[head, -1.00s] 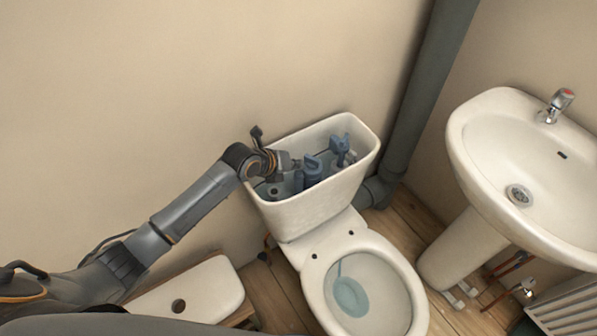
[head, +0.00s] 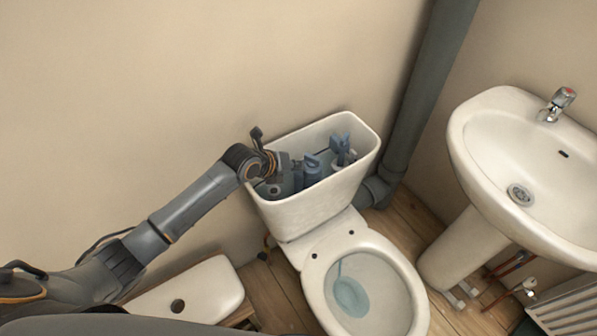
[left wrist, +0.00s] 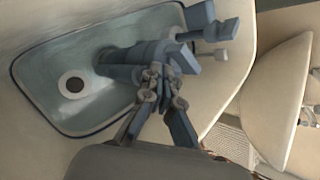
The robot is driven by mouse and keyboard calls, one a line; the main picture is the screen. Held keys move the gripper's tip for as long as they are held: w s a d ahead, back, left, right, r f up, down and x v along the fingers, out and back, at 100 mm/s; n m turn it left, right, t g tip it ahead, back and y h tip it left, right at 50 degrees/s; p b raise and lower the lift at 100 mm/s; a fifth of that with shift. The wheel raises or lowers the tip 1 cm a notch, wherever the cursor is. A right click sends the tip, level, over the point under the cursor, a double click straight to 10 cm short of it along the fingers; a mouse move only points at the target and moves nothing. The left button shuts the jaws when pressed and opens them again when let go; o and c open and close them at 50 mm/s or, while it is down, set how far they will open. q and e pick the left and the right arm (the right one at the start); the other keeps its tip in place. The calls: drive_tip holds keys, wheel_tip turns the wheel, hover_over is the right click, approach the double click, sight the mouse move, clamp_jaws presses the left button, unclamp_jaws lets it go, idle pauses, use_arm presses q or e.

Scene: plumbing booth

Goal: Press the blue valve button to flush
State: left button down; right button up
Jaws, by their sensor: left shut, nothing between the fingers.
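The open toilet cistern (head: 312,207) holds blue-grey valve parts. The nearer blue valve (head: 312,170) stands in its middle, and a second blue fitting (head: 342,150) stands to its right. My left gripper (head: 286,168) reaches into the cistern from the left, right beside the nearer valve. In the left wrist view the shut, empty fingertips (left wrist: 160,90) overlap the blue valve (left wrist: 130,62); I cannot tell whether they touch it. The button is not clearly distinguishable. My right gripper is out of view.
The toilet bowl (head: 400,290) is below the cistern, and the removed-looking white lid (head: 205,290) lies at lower left. A grey pipe (head: 425,90) runs behind on the right. A sink (head: 480,135) stands farther right.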

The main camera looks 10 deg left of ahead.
sight(296, 173)
use_arm(q)
drive_tip(key=shift+f+b, duration=0.45)
drive_tip(key=shift+f, duration=0.15)
idle(0.7)
idle(0.4)
drive_tip(key=shift+r+p, duration=0.85)
drive_tip(key=shift+r, duration=0.15)
wheel_tip(296, 173, up, 5)
drive_tip(key=p, duration=0.4)
idle(0.6)
